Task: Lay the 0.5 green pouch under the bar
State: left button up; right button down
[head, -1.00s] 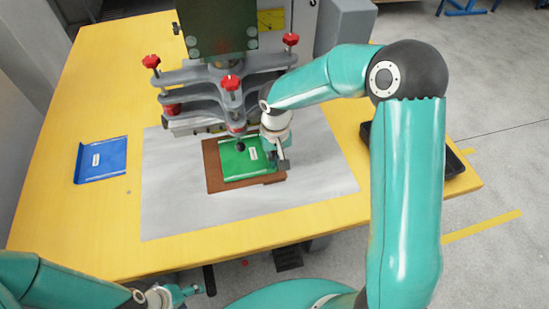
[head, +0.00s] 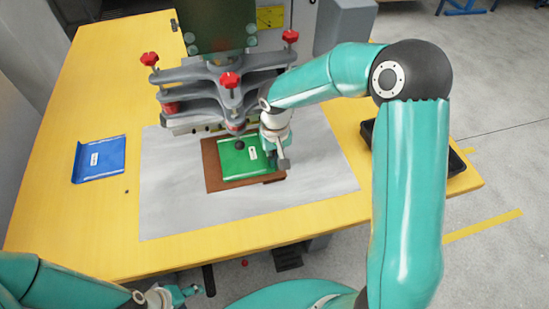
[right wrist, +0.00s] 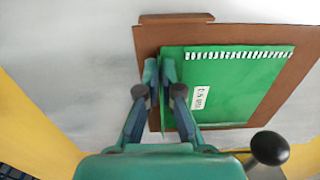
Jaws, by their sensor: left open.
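The green pouch (head: 240,160) with a white label lies on a brown board (head: 212,172) in front of the press; its label print is too small to read surely. The press's bar (head: 195,126) is just behind the pouch. My right gripper (head: 283,163) is at the pouch's right edge in the head view. In the right wrist view, its fingertips (right wrist: 161,72) are close together around the raised edge of the pouch (right wrist: 230,85). My left gripper (head: 190,292) is open and empty, low at the front, off the table.
A blue pouch (head: 99,159) lies on the yellow table (head: 75,215) at left. A grey sheet (head: 180,205) lies under the board. The press (head: 225,80) with red knobs stands behind. A black tray (head: 455,162) is at right, partly hidden by my right arm.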

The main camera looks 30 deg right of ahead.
jog(key=shift+f, duration=0.1)
dwell(0.7)
jog(key=c, duration=1.2)
grip_release()
jog(key=shift+c, duration=0.2)
